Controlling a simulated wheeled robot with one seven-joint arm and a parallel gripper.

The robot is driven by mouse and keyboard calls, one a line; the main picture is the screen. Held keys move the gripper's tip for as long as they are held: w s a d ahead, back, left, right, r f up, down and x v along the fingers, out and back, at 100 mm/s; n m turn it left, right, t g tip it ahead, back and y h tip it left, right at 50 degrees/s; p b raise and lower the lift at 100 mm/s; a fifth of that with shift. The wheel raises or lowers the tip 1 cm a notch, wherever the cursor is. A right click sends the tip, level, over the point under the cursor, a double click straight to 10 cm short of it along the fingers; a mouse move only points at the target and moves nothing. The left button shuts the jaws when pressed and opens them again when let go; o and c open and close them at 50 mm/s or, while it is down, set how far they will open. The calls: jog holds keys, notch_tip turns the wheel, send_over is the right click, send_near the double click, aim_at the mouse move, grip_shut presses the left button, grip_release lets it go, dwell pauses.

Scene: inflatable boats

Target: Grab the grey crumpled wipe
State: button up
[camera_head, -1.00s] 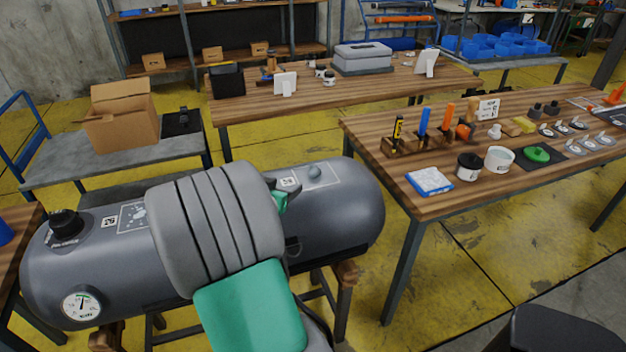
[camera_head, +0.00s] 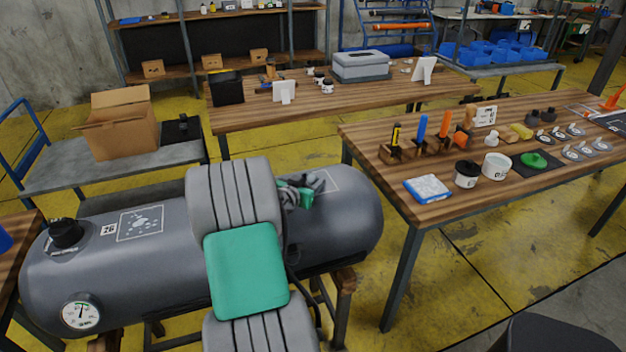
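A small grey lump, which looks like the crumpled wipe, showed earlier on the white-outlined square (camera_head: 328,181) on top of the right part of the dark grey boat tube (camera_head: 352,215). My gripper (camera_head: 313,184) is now at that square, just right of my grey and green arm. The gripper is small, dark and partly hidden behind the arm. I cannot make out the wipe apart from the gripper's dark parts. I cannot tell whether the fingers touch or hold it, or whether they are open.
The tube carries a black valve cap (camera_head: 66,232) and a gauge (camera_head: 81,312) at left. A wooden table (camera_head: 430,205) to the right bears a blue-white pack (camera_head: 428,188), tubs and tools. A cardboard box (camera_head: 120,128) stands on a cart behind. Yellow floor lies between.

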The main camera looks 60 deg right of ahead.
grip_shut()
dwell(0.4)
